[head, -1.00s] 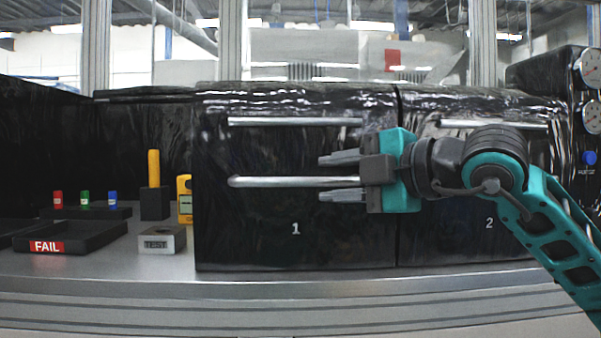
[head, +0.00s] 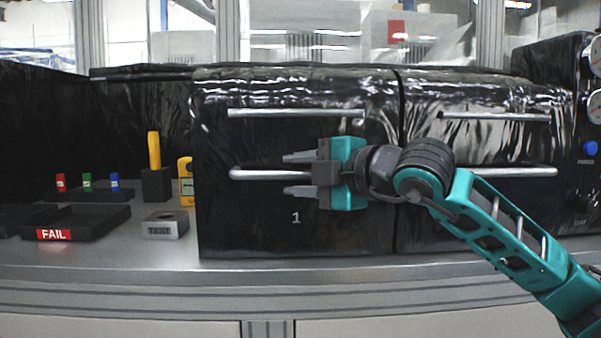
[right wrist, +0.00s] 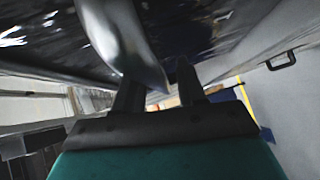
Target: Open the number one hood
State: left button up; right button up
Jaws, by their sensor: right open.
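The number one hood (head: 225,215) is a black, glossy cover with a white "1" on its front; it is shut. It has an upper silver bar (head: 270,112) and a lower silver handle (head: 256,174). My right gripper (head: 286,174) is open in front of the lower handle, with one finger above the bar and one below it in the head view. In the right wrist view, the handle (right wrist: 122,42) runs close to the fingers (right wrist: 158,85); I cannot tell whether it lies fully between them. My left gripper is out of view.
The number two hood (head: 480,215) stands right, partly behind my right arm. On the bench to the left are a FAIL tray (head: 95,228), a TEST block (head: 165,226), a yellow meter (head: 185,182) and several small coloured pieces. Gauges (head: 594,106) are at the far right.

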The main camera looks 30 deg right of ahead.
jog(key=shift+c, duration=0.4)
jog(key=c, duration=0.6)
grip_shut()
